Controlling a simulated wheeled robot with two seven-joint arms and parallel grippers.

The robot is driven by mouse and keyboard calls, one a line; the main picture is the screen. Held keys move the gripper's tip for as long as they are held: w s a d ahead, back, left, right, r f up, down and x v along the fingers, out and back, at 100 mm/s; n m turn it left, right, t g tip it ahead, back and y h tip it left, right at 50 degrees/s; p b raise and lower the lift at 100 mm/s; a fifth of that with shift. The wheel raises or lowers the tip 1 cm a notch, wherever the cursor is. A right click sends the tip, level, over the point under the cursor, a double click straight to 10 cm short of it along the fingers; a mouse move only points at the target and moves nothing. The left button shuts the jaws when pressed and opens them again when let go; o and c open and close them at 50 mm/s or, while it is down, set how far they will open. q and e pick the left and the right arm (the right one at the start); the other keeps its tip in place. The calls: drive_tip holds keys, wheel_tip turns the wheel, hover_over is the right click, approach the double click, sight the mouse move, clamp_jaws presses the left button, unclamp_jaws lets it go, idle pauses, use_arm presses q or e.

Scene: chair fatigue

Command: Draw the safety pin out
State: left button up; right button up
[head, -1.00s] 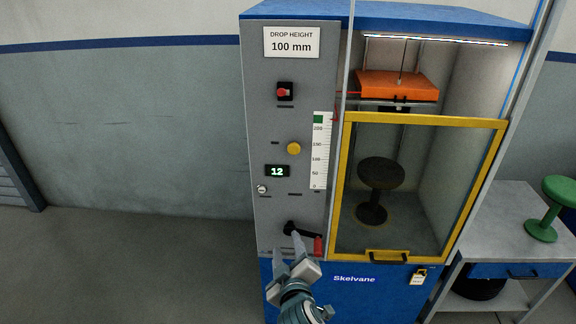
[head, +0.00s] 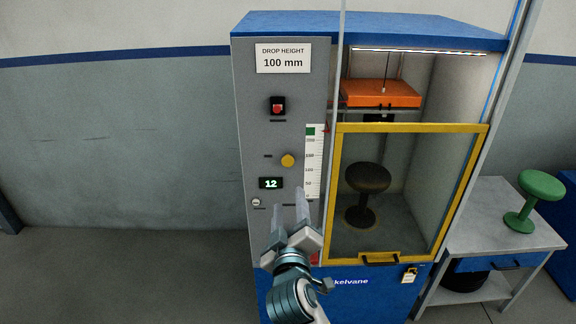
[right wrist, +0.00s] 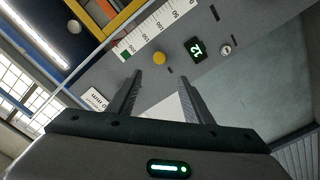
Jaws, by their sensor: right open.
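No part is plainly labelled as the safety pin. A round yellow knob (head: 288,160) sticks out of the grey control panel (head: 262,110), left of the height scale. It also shows in the right wrist view (right wrist: 159,58), in line with the gap between my fingers. My right gripper (head: 288,203) is open and empty, in front of the panel below the knob and apart from it. In the right wrist view its fingers (right wrist: 160,82) point at the panel. The black crank seen earlier is hidden behind this gripper. My left gripper is not in view.
The display (head: 271,183) reads 12. A yellow-framed guard (head: 408,128) covers a black stool (head: 366,178) under an orange weight (head: 381,93). A green stool (head: 540,190) stands on the right table.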

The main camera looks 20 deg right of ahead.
sight(288, 163)
drive_tip(key=p+x, duration=0.4)
drive_tip(key=x, duration=1.2)
drive_tip(key=shift+w+d+p, duration=0.15)
drive_tip(key=shift+w+p, duration=0.1)
drive_tip(key=shift+p, duration=0.1)
drive_tip(key=shift+c, duration=0.3)
